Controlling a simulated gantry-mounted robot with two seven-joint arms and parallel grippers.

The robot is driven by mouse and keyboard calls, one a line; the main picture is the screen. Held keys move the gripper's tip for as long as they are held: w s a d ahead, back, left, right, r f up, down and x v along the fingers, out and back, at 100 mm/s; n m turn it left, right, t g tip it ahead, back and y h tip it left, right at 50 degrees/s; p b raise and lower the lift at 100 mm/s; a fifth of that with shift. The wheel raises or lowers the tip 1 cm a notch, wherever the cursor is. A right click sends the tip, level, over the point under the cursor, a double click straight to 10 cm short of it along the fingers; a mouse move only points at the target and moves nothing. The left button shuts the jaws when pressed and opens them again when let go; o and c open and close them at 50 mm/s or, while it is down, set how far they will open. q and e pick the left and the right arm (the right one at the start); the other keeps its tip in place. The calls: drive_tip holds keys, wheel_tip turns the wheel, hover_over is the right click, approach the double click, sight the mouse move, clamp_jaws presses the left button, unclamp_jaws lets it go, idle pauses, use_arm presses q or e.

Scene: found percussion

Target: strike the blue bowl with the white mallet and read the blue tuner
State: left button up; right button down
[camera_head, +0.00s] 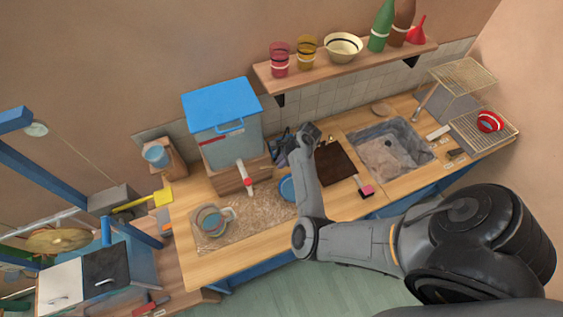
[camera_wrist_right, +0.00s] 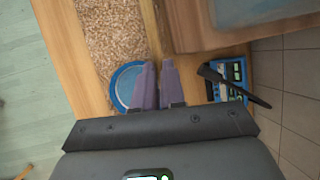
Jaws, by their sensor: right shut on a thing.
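The blue bowl (camera_wrist_right: 122,84) lies on the counter beside the gravel bed, partly hidden by my fingers in the right wrist view. In the head view the blue bowl (camera_head: 286,188) shows beside my right forearm. My right gripper (camera_wrist_right: 157,66) is shut, its two purple-grey fingers close together over the bowl's right edge; what it grips is hidden between them. The blue tuner (camera_wrist_right: 238,72) stands right of the fingers, near the tiled wall, with a black bar across it. I cannot make out the white mallet. My left gripper is not in view.
A blue-lidded tank (camera_head: 222,105) on a wooden base stands behind the gravel bed (camera_head: 262,205), its tap reaching forward. A glass mug (camera_head: 211,221) stands on the gravel. A sink (camera_head: 390,150) lies to the right. A shelf (camera_head: 350,66) hangs above.

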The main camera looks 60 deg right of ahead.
use_arm(q)
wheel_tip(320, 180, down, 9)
drive_tip(key=b, duration=0.8)
use_arm(e)
wheel_tip(320, 180, down, 7)
drive_tip(key=d+t+y, duration=0.1)
drive_tip(key=d+y, duration=0.1)
drive_tip(key=r+p, duration=0.4)
drive_tip(key=s+r+p, duration=0.1)
drive_tip(key=r+p, duration=0.1)
drive_tip(key=p, duration=0.1)
drive_tip(key=shift+a+r, duration=0.1)
drive_tip(key=shift+r, duration=0.1)
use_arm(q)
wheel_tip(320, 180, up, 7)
use_arm(e)
drive_tip(key=shift+f, duration=0.1)
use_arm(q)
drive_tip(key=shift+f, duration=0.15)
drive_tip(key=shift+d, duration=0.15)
use_arm(e)
drive_tip(key=shift+m+t, duration=0.3)
